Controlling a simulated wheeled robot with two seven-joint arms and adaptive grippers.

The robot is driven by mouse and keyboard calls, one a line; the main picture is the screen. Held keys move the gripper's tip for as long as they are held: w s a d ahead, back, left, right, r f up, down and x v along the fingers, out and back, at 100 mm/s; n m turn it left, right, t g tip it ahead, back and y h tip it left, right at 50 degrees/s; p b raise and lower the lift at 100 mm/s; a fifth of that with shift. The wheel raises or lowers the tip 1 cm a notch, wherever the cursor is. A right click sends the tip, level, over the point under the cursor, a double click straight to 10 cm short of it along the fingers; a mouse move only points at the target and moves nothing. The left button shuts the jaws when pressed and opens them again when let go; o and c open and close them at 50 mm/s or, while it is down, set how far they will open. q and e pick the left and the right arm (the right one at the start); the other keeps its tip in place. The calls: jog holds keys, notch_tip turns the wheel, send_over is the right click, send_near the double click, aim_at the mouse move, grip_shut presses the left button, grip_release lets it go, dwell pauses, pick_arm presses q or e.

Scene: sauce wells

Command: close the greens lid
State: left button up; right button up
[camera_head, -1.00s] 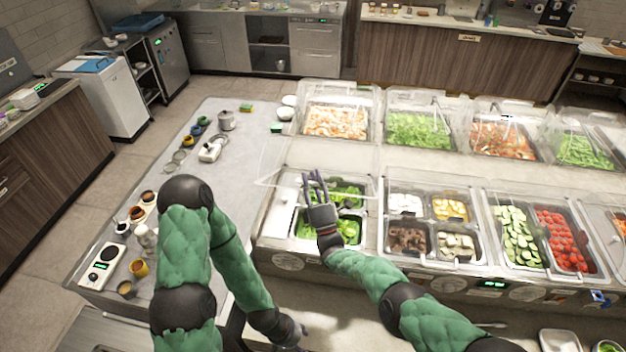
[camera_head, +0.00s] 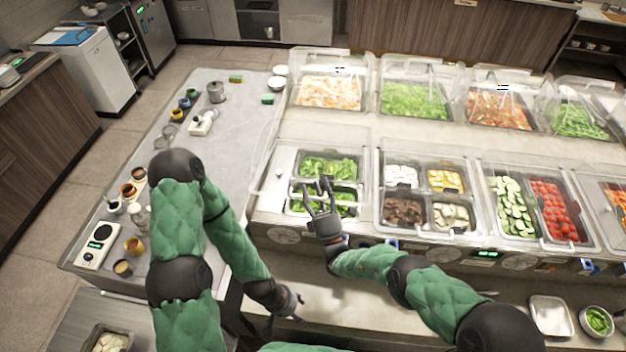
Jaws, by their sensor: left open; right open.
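The greens well (camera_head: 281,173) is at the front left of the counter, with leafy greens (camera_head: 330,167) in two pans. Its clear lid (camera_head: 318,141) is hard to make out; a transparent panel shows around the back of the well, and its exact tilt cannot be told. My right gripper (camera_head: 317,187) is open and empty, fingers pointing away over the front greens pan. Whether it touches the lid cannot be told. My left gripper (camera_head: 297,309) is open and low, in front of the counter and apart from the well.
To the right are wells of eggs and mushrooms (camera_head: 425,197), then cucumbers and tomatoes (camera_head: 530,207). Covered wells (camera_head: 330,92) stand in the back row. A grey side table (camera_head: 225,135) on the left holds jars, a pot and a scale (camera_head: 97,243).

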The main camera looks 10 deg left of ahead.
jog(key=shift+o, duration=0.2)
jog(key=shift+s+d+f, duration=0.15)
jog(key=shift+s, duration=0.2)
